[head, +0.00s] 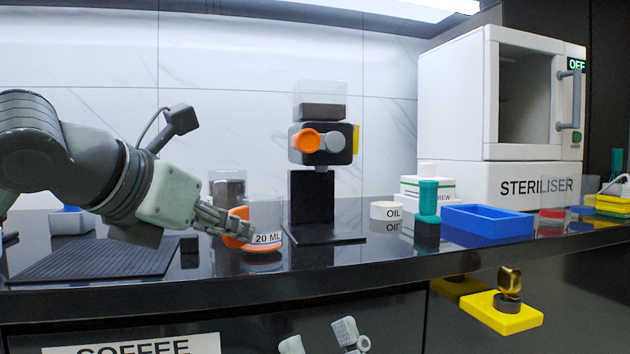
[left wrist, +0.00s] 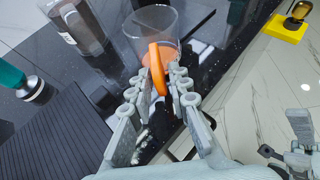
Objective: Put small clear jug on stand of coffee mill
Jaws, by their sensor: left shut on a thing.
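The small clear jug (head: 267,226) has an orange base, an orange handle and a "20 ML" label. It is upright just left of the coffee mill, at or very close to the counter surface. My left gripper (head: 238,228) is shut on its orange handle; the left wrist view shows the handle between the fingers (left wrist: 163,85) and the clear cup (left wrist: 152,32) beyond. The coffee mill (head: 322,143) has a clear hopper and an orange knob. Its black stand (head: 325,238) has a bare flat base plate. My right gripper (head: 320,344) is low at the front, fingers apart and empty.
A clear container with dark contents (head: 228,187) stands behind the jug. A ribbed black mat (head: 95,260) lies left. Right of the mill are an oil tin (head: 385,211), a teal-handled tamper (head: 428,205), a blue tray (head: 487,222) and the steriliser (head: 457,105).

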